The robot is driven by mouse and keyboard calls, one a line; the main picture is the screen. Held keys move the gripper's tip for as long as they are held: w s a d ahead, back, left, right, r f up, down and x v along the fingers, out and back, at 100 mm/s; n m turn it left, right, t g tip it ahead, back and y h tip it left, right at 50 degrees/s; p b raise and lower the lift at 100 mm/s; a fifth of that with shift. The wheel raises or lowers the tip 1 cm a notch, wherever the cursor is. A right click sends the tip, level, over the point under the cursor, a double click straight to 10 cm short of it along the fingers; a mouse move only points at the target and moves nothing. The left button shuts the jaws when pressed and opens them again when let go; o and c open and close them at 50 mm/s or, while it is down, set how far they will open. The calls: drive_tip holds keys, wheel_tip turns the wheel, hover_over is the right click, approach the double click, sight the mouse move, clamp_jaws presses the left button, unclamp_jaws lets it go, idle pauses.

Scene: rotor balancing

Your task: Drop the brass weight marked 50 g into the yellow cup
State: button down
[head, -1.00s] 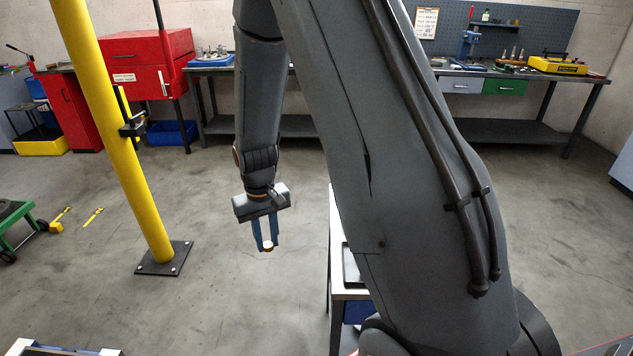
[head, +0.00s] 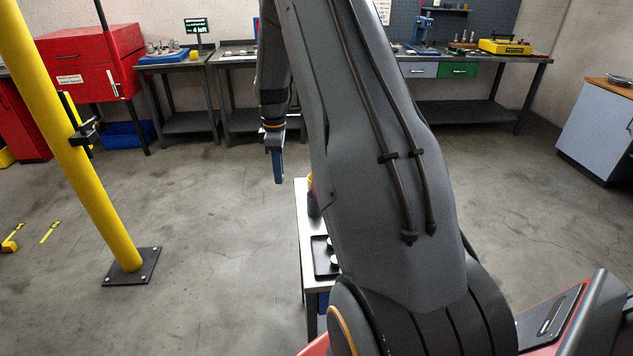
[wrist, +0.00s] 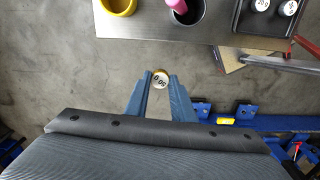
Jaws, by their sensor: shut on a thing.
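My gripper (wrist: 160,80) is shut on a small round brass weight (wrist: 160,80), its pale face up in the wrist view. The face has dark, upside-down characters that look like 50 g, but are small. In the head view my gripper (head: 279,172) hangs over the floor left of the side table, and the weight cannot be made out there. The yellow cup (wrist: 120,13) stands at the top edge of the wrist view, on the table, ahead of and left of the gripper. In the head view only a sliver of yellow cup (head: 310,181) shows beside my arm.
A dark cup (wrist: 199,26) with a pink object (wrist: 178,6) stands right of the yellow cup. A black tray (wrist: 241,26) holds several pale-topped weights. The table edge (wrist: 150,41) lies between gripper and cups. A yellow post (head: 75,150) stands at left.

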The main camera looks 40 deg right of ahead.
drive_tip(key=d+r+n+p, duration=0.1)
drive_tip(key=d+r+n, duration=0.2)
drive_tip(key=d, duration=0.5)
drive_tip(key=d+r+n+p, duration=0.15)
drive_tip(key=d+n, duration=0.25)
drive_tip(key=d, duration=0.4)
drive_tip(key=f+b, duration=0.2)
drive_tip(key=f, duration=0.1)
drive_tip(key=f+b, duration=0.2)
drive_tip(key=shift+s+f, duration=0.1)
drive_tip(key=shift+s, duration=0.2)
drive_tip(key=c, duration=1.4)
unclamp_jaws()
drive_tip(key=shift+c, duration=0.2)
wheel_tip(320, 180, up, 8)
drive_tip(key=b, duration=0.2)
drive_tip(key=shift+f, duration=0.1)
